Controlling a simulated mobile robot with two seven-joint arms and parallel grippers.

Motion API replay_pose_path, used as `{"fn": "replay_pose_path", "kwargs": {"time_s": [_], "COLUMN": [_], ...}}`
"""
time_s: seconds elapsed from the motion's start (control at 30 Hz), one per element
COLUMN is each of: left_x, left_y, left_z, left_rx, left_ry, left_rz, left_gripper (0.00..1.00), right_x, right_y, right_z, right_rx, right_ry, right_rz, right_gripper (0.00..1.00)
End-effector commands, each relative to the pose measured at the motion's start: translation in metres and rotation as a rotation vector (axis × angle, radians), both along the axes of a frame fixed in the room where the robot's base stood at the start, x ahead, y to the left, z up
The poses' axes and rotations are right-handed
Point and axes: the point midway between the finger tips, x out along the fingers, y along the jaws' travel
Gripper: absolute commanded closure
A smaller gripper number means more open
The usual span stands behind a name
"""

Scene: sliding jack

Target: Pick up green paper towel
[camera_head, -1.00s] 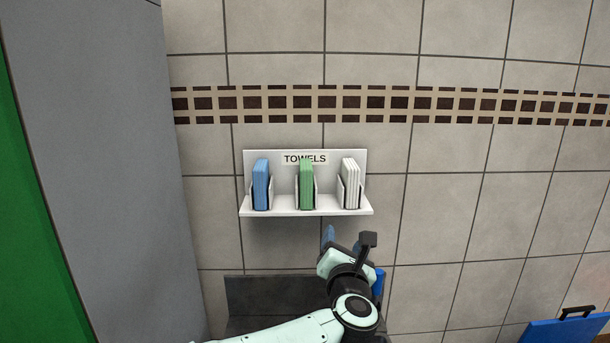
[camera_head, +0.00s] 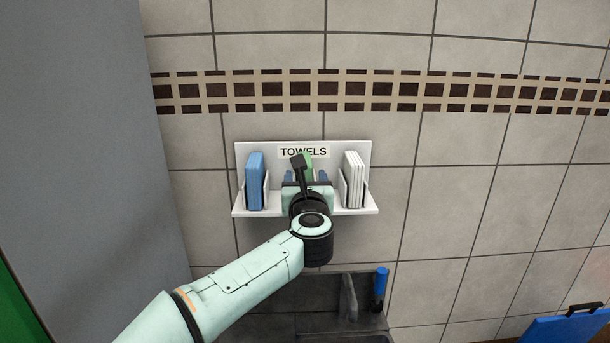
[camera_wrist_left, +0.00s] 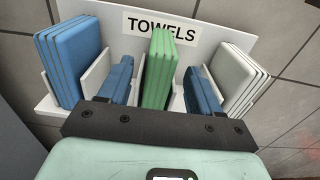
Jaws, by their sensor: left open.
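The green paper towel stack (camera_head: 306,160) stands upright in the middle holder of the white wall shelf (camera_head: 365,210), mostly hidden behind my left gripper in the head view. In the left wrist view the green towels (camera_wrist_left: 159,68) stand between the two blue fingers of my left gripper (camera_wrist_left: 160,88). The gripper (camera_head: 306,176) is open, with one finger on each side of the stack and a visible gap to the towels. My right gripper is not in view.
Blue towels (camera_head: 255,180) stand in the left holder and white towels (camera_head: 353,180) in the right holder, close beside my fingers. A grey wall panel (camera_head: 80,150) is at the left. A dark basin (camera_head: 320,295) with a blue-handled item (camera_head: 380,285) lies below.

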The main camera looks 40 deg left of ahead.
Motion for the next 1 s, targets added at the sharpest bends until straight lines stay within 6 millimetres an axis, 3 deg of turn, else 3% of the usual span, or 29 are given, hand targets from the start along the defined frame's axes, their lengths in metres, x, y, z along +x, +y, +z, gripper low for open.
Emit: {"fn": "replay_pose_path", "kwargs": {"time_s": [0.4,0.7,0.87,1.0], "left_x": [0.040,0.042,0.042,0.042], "left_y": [0.031,0.034,0.034,0.033], "left_z": [-0.001,-0.005,-0.004,-0.004], "left_rx": [0.002,0.000,0.000,0.000], "left_ry": [-0.001,0.001,0.001,0.001], "left_rz": [0.001,0.000,0.000,-0.001], "left_gripper": [0.36,0.36,0.88,0.91], "right_x": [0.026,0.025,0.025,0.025], "right_y": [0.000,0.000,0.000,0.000], "right_z": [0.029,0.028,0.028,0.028], "right_rx": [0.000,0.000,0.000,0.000], "right_ry": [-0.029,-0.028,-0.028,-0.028], "right_rz": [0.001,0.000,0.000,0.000], "right_gripper": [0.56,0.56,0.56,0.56]}}
